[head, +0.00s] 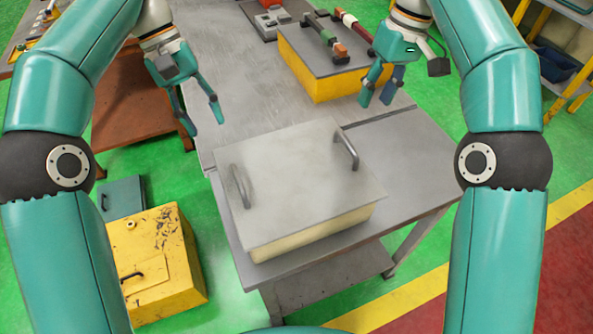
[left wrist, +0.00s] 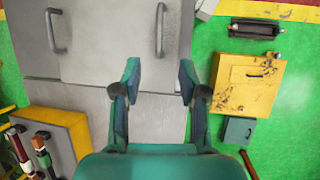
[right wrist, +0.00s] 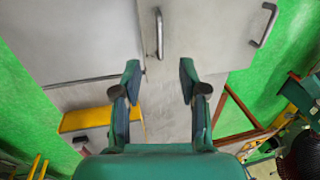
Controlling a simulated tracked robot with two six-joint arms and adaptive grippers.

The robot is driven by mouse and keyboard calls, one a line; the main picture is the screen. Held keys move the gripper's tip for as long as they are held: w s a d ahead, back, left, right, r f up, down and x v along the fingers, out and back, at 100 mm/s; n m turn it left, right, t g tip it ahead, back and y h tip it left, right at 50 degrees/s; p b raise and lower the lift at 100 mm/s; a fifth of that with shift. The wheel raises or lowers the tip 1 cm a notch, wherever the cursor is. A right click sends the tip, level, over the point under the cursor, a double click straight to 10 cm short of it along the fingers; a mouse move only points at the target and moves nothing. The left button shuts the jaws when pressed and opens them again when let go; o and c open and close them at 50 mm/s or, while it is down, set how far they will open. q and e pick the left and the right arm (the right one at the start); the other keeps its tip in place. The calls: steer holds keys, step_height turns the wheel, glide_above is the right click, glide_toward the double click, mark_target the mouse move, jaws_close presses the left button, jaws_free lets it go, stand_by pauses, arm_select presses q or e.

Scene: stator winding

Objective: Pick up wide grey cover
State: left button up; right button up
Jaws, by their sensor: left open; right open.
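The wide grey cover (head: 290,180) lies flat on a pale yellow box (head: 310,232) at the table's near end. It has two dark handles, a left one (head: 240,187) and a right one (head: 347,150). My left gripper (head: 206,124) is open and empty, above the table beyond the cover's left far corner. In the left wrist view the cover (left wrist: 108,45) is ahead of its fingers (left wrist: 159,75). My right gripper (head: 377,98) is open and empty, beyond the cover's right far corner. The right wrist view shows the cover (right wrist: 210,40) ahead of its fingers (right wrist: 159,75).
A yellow box with a grey top (head: 325,75) stands at the table's back right, with coloured-handled bars on it. A scratched yellow box (head: 160,265) is low at the left. The grey tabletop (head: 250,95) between is clear.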

mark_target(238, 179)
arm_select(q)
steer(key=x, duration=1.5)
steer(key=shift+f, duration=0.3)
arm_select(e)
steer(key=a+f, duration=0.1)
steer(key=f, duration=0.9)
steer(key=s+a+f, duration=0.1)
steer(key=f, duration=0.4)
steer(key=shift+a+f, duration=0.2)
steer(key=shift+a, duration=0.15)
arm_select(q)
jaws_close()
arm_select(e)
jaws_close()
arm_select(q)
steer(key=shift+r, duration=0.1)
